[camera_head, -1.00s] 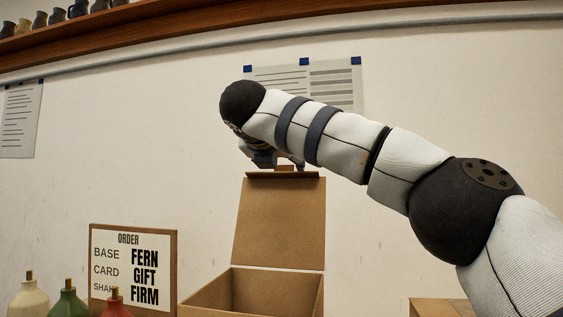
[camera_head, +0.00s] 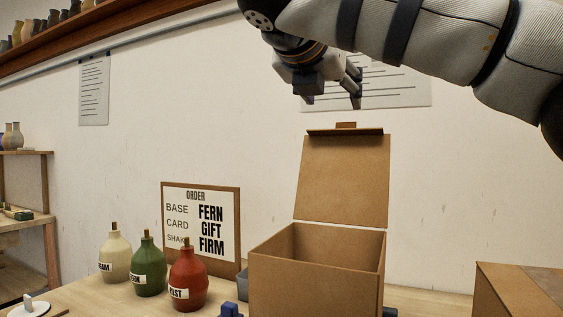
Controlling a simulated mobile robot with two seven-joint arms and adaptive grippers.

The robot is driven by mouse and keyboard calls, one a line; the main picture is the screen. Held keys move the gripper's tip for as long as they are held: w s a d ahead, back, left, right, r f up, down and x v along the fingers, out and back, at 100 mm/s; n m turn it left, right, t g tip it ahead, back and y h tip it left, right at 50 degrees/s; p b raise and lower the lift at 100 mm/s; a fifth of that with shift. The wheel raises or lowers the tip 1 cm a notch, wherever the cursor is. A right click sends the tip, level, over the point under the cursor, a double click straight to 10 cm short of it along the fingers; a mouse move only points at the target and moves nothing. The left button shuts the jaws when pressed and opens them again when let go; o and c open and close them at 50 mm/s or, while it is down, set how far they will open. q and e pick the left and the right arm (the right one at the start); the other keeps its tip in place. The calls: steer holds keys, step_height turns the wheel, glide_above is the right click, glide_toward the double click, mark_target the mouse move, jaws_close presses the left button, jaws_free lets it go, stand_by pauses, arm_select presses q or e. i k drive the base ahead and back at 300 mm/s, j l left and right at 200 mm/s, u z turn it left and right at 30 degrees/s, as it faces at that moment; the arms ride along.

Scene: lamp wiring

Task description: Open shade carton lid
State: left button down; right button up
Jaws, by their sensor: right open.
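The brown cardboard carton (camera_head: 312,283) stands on the table at the centre right. Its lid (camera_head: 343,182) stands up at the back, leaning slightly backward, with a small tab at its top edge. The carton's mouth is uncovered, but its floor is hidden by the front wall. My right gripper (camera_head: 335,100) is open and empty above the lid, apart from it in the picture. My right arm comes in from the upper right. My left gripper is out of view.
Cream (camera_head: 115,257), green (camera_head: 148,268) and red (camera_head: 187,277) bottles stand left of the carton, before an order board (camera_head: 225,272). Another closed carton (camera_head: 520,290) is at the lower right. A wooden shelf unit (camera_head: 50,270) is at the far left.

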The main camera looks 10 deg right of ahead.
mark_target(344, 178)
steer(key=k+j, duration=0.8)
steer(key=j, duration=0.1)
